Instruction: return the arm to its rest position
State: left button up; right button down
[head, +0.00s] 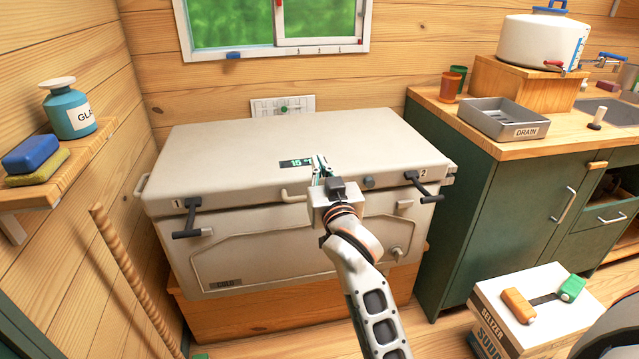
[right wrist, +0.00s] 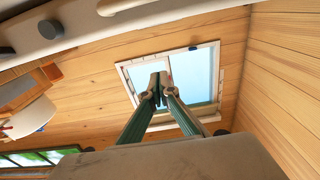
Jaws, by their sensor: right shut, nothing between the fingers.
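My right arm reaches up from the bottom of the head view. Its gripper (head: 319,168) is in front of the front edge of the closed cooler chest (head: 230,150), close to the small display (head: 297,163). In the right wrist view the two fingertips (right wrist: 158,88) meet, shut and empty, against a background of wooden ceiling and a skylight (right wrist: 195,75). A pale rounded edge fills the top left of that view. Whether the gripper touches the chest cannot be told. My left gripper is not in view.
The chest has black latches (head: 190,218) and (head: 422,187) at its front. A green counter (head: 500,185) stands at the right, with a drain tray (head: 503,118) on top. A seltzer box (head: 520,320) stands low right. A shelf (head: 75,165) and a wooden pole (head: 135,280) are at the left.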

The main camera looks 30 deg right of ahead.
jog(key=shift+r, duration=0.5)
jog(key=s+a+f+n+g+y+p, duration=0.1)
jog(key=s+a+f+n+y+p, duration=0.15)
jog(key=s+f, duration=0.5)
jog(key=s+a+f+n+g+y+p, duration=0.25)
jog(key=s+f, duration=0.25)
jog(key=f, duration=0.5)
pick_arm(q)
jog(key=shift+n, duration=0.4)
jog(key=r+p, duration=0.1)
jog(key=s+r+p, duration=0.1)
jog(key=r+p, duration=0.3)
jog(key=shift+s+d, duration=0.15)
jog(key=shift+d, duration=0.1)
pick_arm(e)
jog(key=s+a+f+g, duration=0.1)
jog(key=s+f, duration=0.3)
jog(key=s, duration=0.4)
jog(key=s+a+f+n+g+y, duration=0.1)
jog(key=s+a+f, duration=0.1)
jog(key=s+f, duration=0.3)
jog(key=s+a+f+n+g+y, duration=0.1)
jog(key=s+f, duration=0.4)
jog(key=s, duration=0.6)
jog(key=shift+s+a+g, duration=0.3)
jog(key=shift+a+g, duration=0.15)
jog(key=shift+a, duration=0.2)
